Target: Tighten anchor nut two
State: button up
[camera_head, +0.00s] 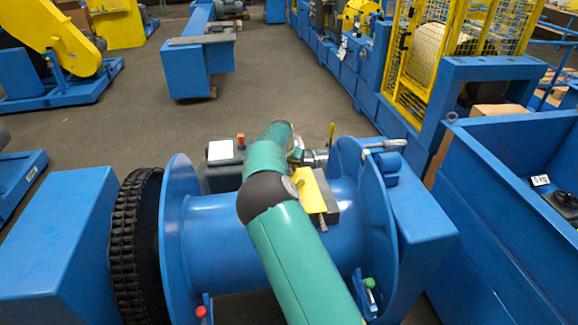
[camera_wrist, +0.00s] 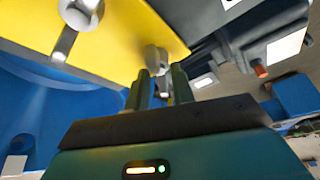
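A yellow plate (camera_wrist: 110,35) fills the upper left of the wrist view; it also shows on the blue drum in the head view (camera_head: 312,190). One metal nut on a bolt (camera_wrist: 80,12) stands on the plate at upper left. A second metal nut or bolt head (camera_wrist: 156,57) is near the plate's right edge. My gripper (camera_wrist: 160,78) points at this second one, its two fingers apart on either side of its lower end. I cannot see clear contact. No number marks the nuts. In the head view my green arm hides the gripper's tips.
The blue drum (camera_head: 225,235) has round flanges and a black chain (camera_head: 137,245) at its left. A grey box with a white face (camera_head: 221,151) stands behind it. A yellow-handled lever (camera_head: 331,135) rises near the right flange. A blue bin (camera_head: 500,215) is at right. Open floor (camera_head: 285,85) lies beyond.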

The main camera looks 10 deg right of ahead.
jog(key=shift+a+m, duration=0.1)
jog(key=shift+m, duration=0.3)
jog(key=m+g+h, duration=0.1)
jog(key=m, duration=0.3)
jog(key=shift+h, duration=0.3)
jog(key=m+g, duration=0.1)
jog(key=m, duration=0.2)
jog(key=m+g, duration=0.1)
jog(key=m, duration=0.1)
jog(key=shift+m+g+h, duration=0.3)
jog(key=shift+m+h, duration=0.1)
jog(key=o, duration=0.7)
jog(key=shift+c, duration=0.2)
jog(key=shift+r, duration=0.2)
